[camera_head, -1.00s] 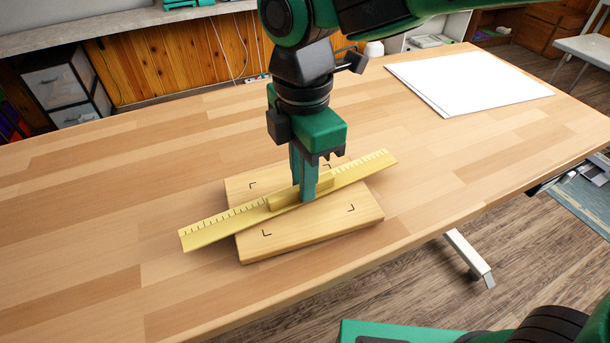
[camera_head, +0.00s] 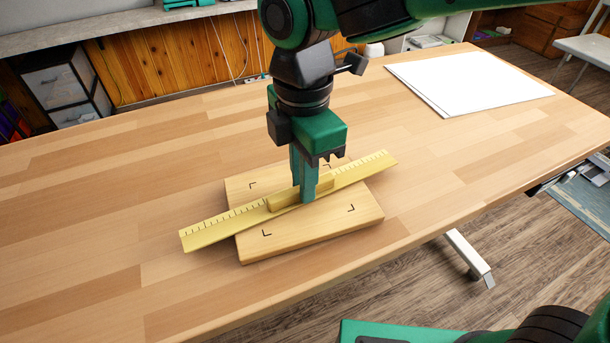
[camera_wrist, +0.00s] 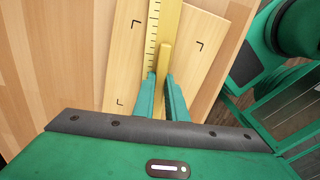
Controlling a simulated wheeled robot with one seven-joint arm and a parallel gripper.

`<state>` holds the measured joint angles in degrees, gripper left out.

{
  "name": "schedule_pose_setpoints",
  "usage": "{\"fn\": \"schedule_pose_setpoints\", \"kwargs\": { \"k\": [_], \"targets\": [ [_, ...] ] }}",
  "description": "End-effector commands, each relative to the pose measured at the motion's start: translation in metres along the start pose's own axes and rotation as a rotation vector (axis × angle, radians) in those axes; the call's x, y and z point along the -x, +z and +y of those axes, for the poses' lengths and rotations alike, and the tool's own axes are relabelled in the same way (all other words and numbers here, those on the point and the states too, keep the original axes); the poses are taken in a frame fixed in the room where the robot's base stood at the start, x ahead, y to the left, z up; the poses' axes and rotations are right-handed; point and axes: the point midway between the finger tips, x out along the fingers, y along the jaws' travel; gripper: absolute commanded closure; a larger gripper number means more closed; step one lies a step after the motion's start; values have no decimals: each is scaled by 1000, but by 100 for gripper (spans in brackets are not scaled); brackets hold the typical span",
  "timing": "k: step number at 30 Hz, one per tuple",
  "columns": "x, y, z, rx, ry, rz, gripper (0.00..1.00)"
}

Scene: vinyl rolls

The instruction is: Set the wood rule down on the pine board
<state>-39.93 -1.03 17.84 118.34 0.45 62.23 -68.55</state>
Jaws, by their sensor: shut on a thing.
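The wood rule (camera_head: 232,223) is a long yellow strip with black tick marks and a raised grip bar along its middle. It lies across the pine board (camera_head: 335,222), a pale slab with black corner marks, and both its ends extend past the board's edges. My gripper (camera_head: 307,198) points down and is shut on the rule's grip bar. In the wrist view the fingers (camera_wrist: 162,90) close around the bar (camera_wrist: 165,60), with the board (camera_wrist: 125,60) on both sides. The rule looks level with or very near the board's top; I cannot tell whether they touch.
The board rests on a wooden table (camera_head: 120,220). White sheets (camera_head: 470,82) lie at the table's back right. The table is clear to the left and around the board. The table's front edge runs below and right of the board.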

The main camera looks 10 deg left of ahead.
Motion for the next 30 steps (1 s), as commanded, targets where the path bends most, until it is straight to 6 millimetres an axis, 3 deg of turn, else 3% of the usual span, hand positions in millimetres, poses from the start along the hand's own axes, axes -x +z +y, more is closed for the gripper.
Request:
{"fn": "schedule_pose_setpoints", "kwargs": {
  "k": [10, 11, 13, 20, 26, 30],
  "targets": [
    [3, 0, 0, 0, 1, 0, 100],
    [3, 0, 0, 0, 1, 0, 86],
    [3, 0, 0, 0, 1, 0, 69],
    [3, 0, 0, 0, 0, 0, 66],
    [3, 0, 0, 0, 0, 0, 20],
    [3, 0, 0, 0, 0, 0, 20]
  ]
}}
